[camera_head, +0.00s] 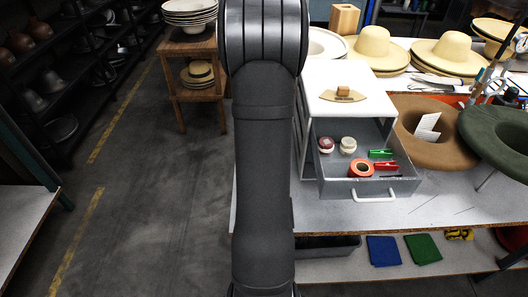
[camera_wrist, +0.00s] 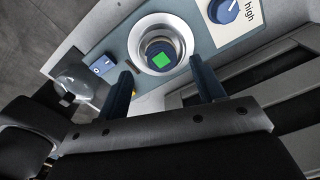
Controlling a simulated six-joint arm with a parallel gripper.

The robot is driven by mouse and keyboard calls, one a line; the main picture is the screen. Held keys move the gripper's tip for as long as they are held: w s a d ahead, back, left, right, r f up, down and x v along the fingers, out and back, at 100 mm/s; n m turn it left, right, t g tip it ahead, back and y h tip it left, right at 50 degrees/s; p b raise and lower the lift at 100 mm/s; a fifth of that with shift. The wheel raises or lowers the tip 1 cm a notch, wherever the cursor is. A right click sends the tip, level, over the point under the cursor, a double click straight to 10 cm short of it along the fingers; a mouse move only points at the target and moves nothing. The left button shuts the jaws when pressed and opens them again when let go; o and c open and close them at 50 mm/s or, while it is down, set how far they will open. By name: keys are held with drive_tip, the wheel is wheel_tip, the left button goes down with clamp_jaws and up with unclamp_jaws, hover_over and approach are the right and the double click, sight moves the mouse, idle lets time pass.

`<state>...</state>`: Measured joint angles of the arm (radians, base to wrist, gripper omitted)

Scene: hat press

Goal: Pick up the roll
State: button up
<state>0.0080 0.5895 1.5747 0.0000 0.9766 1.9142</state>
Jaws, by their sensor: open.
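An orange-red roll (camera_head: 361,169) lies in the open drawer (camera_head: 345,187) of a white cabinet, near the drawer's front. Its dark hole faces up. My gripper (camera_wrist: 165,86) shows in the wrist view with its two dark blue fingers spread apart and nothing between them. It points at a machine panel (camera_wrist: 205,42), and the roll is not in that view. In the head view my gripper is not visible; only my arm shows, upright through the middle.
Two small round jars (camera_head: 348,145), a green clip (camera_head: 381,153) and a red clip (camera_head: 386,166) share the drawer. Brown (camera_head: 432,130) and green (camera_head: 497,135) hats stand to the right.

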wheel_tip(320, 180, down, 4)
drive_tip(key=shift+w+r, duration=0.1)
drive_tip(key=shift+r, duration=0.15)
drive_tip(key=c, duration=1.1)
drive_tip(key=shift+o, duration=0.2)
drive_tip(key=shift+r, duration=0.1)
